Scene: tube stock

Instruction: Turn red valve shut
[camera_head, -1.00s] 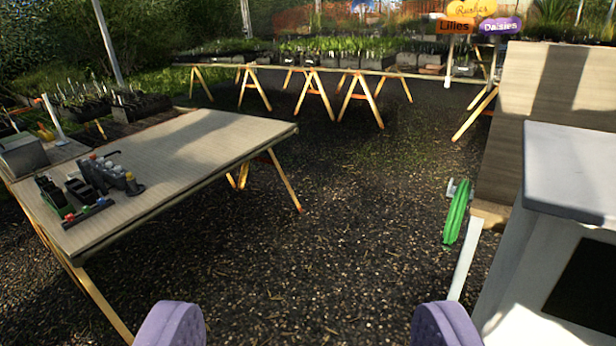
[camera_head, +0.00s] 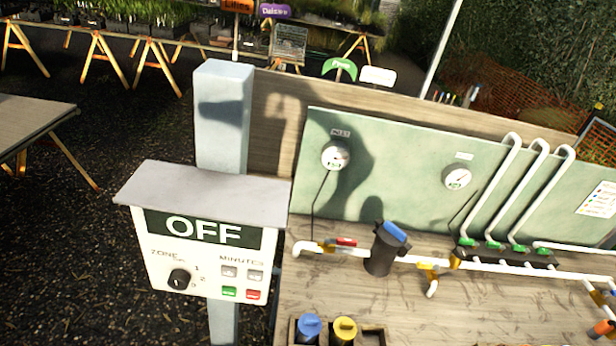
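A small red valve handle (camera_head: 345,241) lies along the white pipe (camera_head: 408,258) on the bench, just left of a black filter with a blue cap (camera_head: 382,248). The handle looks in line with the pipe, next to a brass fitting. An orange-red part (camera_head: 602,328) sits at the lower right edge, cut off by the frame. My gripper does not show in this view.
A controller box reading OFF (camera_head: 205,232) stands on a post left of the bench (camera_head: 400,300). A green panel with two gauges (camera_head: 335,155) rises behind the pipes. Blue-capped (camera_head: 308,328) and yellow-capped (camera_head: 344,328) items sit at the front.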

